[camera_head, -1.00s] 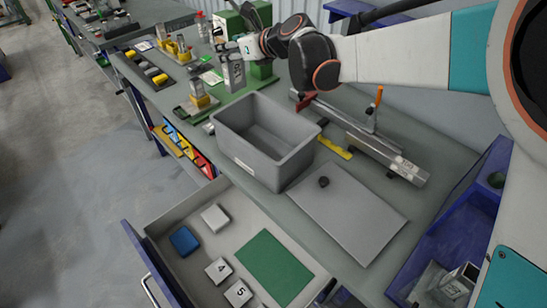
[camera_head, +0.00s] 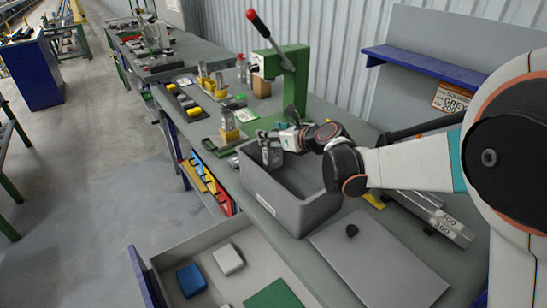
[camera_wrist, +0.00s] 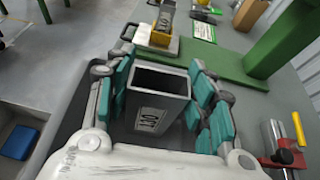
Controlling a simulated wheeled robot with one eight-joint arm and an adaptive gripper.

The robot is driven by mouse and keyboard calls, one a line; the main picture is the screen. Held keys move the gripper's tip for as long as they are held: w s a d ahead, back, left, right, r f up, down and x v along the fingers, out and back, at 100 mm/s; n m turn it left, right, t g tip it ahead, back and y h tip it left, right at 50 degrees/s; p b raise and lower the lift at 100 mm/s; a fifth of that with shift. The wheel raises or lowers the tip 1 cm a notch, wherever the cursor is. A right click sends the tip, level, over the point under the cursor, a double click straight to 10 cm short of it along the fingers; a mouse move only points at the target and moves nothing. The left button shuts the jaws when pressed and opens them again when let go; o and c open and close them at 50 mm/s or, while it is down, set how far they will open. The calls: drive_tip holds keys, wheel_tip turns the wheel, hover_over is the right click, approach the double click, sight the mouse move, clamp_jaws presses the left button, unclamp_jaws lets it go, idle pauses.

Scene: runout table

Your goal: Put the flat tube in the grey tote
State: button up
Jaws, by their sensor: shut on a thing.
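The flat tube (camera_head: 271,155) is a grey, hollow, rectangular metal piece with a label on its side. My gripper (camera_head: 273,136) is shut on it and holds it upright over the far left part of the grey tote (camera_head: 276,208). In the wrist view the tube (camera_wrist: 158,82) shows its open end between teal finger pads on both sides. The tote's dark interior lies around and below it. The tube's lower end is hidden behind the tote's rim in the head view, so I cannot tell whether it touches the floor of the tote.
A green press (camera_head: 293,85) with a red-tipped lever stands behind the tote. A yellow-and-grey fixture (camera_head: 229,125) stands at its left. A flat grey plate (camera_head: 375,265) lies in front on the right, and an open drawer (camera_head: 170,255) sticks out at the front.

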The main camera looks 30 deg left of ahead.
sight(276, 151)
drive_tip(key=shift+f+b, duration=0.85)
drive_tip(key=shift+f, duration=2.4)
drive_tip(key=o, duration=1.5)
drive_tip(key=shift+d+r, duration=0.1)
drive_tip(key=shift+r, duration=0.1)
drive_tip(key=p+v, duration=0.3)
drive_tip(key=v, duration=0.9)
